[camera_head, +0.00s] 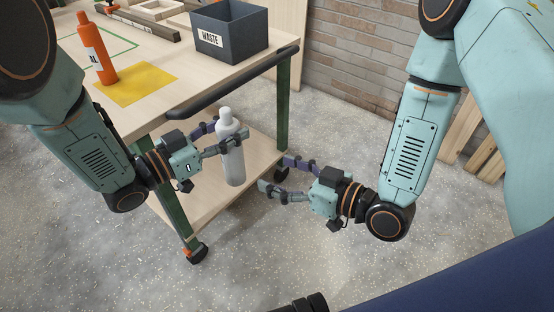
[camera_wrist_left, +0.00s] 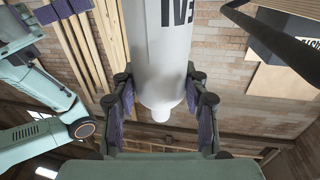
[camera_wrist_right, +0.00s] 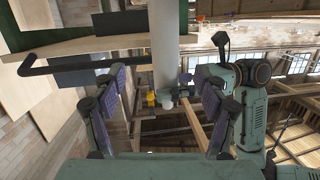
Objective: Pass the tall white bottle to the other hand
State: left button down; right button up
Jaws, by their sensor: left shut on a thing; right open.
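The tall white bottle (camera_head: 234,166) hangs upright in front of the workbench in the head view, with its cap at the top. My left gripper (camera_head: 222,141) is shut on its upper part, below the cap. In the left wrist view the bottle (camera_wrist_left: 170,60) sits between the fingers, with dark lettering on it. My right gripper (camera_head: 275,174) is open and empty, just right of the bottle and apart from it, its fingers pointing toward the bottle. In the right wrist view the bottle (camera_wrist_right: 163,45) stands ahead, between the two spread fingers.
The wooden workbench (camera_head: 170,95) has a dark rail (camera_head: 235,85) above the bottle and a lower shelf (camera_head: 190,205) behind it. On top are an orange bottle (camera_head: 97,50), a yellow mat (camera_head: 138,84) and a dark waste bin (camera_head: 235,40). Wood panels (camera_head: 462,125) lean on the brick wall.

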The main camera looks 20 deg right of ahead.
aim_at(237, 145)
jog(key=w+a+r+n+t+y, duration=0.1)
jog(key=w+a+r, duration=0.3)
jog(key=w+a, duration=0.5)
jog(key=shift+n+y, duration=0.3)
jog(key=shift+y, duration=0.2)
jog(key=shift+s+a, duration=0.1)
jog(key=shift+s, duration=0.05)
jog(key=c, duration=1.5)
pick_arm(q)
jog(key=c, duration=0.6)
grip_release()
pick_arm(e)
grip_shut()
pick_arm(q)
jog(key=shift+o, duration=0.2)
pick_arm(e)
jog(key=shift+r, duration=0.1)
